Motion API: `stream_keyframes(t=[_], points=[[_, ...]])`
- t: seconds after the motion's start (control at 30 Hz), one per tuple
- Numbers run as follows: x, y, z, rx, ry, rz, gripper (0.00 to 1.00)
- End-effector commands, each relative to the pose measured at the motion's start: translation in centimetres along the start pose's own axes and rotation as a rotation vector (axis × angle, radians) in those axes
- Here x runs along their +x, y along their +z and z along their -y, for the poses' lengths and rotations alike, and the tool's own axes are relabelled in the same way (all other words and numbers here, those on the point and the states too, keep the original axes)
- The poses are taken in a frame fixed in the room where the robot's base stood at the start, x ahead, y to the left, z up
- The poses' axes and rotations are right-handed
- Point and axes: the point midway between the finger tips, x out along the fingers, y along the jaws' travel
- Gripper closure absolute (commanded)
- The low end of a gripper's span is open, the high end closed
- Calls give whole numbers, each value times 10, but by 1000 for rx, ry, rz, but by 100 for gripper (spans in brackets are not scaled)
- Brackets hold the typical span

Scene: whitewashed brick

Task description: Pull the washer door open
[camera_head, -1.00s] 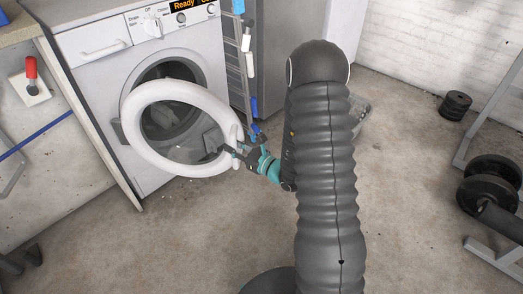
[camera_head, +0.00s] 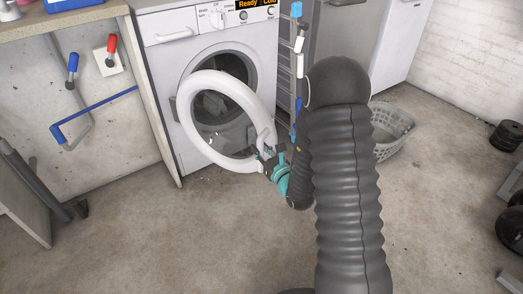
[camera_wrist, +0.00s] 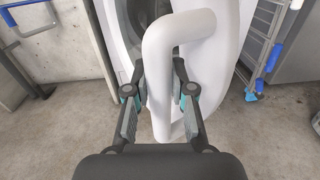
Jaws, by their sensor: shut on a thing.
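The white washer (camera_head: 165,60) stands against the wall in the head view. Its round white door (camera_head: 190,92) is swung partly open, hinged at the left, with the dark drum opening showing behind it. My gripper (camera_head: 268,155) is at the door's right edge. In the wrist view my gripper (camera_wrist: 158,98) has one finger on each side of the white door handle (camera_wrist: 160,70) and is shut on it. The fingertips are partly hidden by the handle.
A drying rack (camera_head: 299,70) with blue parts stands right of the washer. A grey laundry basket (camera_head: 392,135) is behind my arm. Weights (camera_head: 507,136) lie at the far right. A counter panel (camera_head: 150,95) borders the washer's left. The floor in front is clear.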

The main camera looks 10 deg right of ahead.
Motion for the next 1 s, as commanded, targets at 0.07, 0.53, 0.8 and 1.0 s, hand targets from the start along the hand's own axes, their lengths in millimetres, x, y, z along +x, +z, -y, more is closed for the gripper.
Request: stream_keyframes(t=[0.07, 0.53, 0.8, 1.0], points=[[2, 3, -2, -4, 6, 8, 100], [0, 1, 4, -1, -4, 3, 50], [-8, 0, 3, 0, -4, 1, 50], [-38, 0, 3, 0, -5, -1, 50]])
